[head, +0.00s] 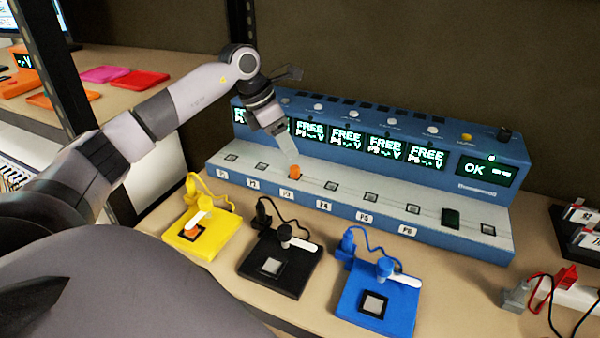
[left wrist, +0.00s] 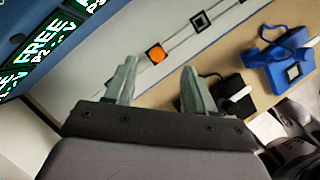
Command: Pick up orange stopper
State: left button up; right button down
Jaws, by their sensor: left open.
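A small orange block (head: 294,172), which looks like the orange stopper, stands on the pale ledge of the blue device, above the P3 label. It also shows in the left wrist view as an orange square with a dark border (left wrist: 156,53). My left gripper (head: 290,155) reaches down from above and is just over the block. In the left wrist view its two fingers (left wrist: 158,68) are apart, and the orange square lies between and beyond the tips. Nothing is held. I cannot tell whether a finger touches the block. My right gripper is not in view.
The blue device (head: 490,165) has several FREE screens and an OK screen. In front stand a yellow module (head: 215,240) with an orange patch, a black module (head: 285,280) and a blue module (head: 400,310). A dark shelf post (head: 60,70) stands left of my arm.

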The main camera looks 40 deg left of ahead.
aim_at(295, 167)
pick_arm(q)
jog(key=shift+a+f, duration=0.25)
jog(key=shift+f, duration=0.05)
jog(key=shift+w+d+f, duration=0.1)
jog(key=shift+w+f, duration=0.05)
jog(key=shift+f, duration=0.2)
jog(key=x, duration=0.5)
jog(key=shift+d+f, duration=0.1)
jog(key=shift+f, duration=0.2)
grip_shut()
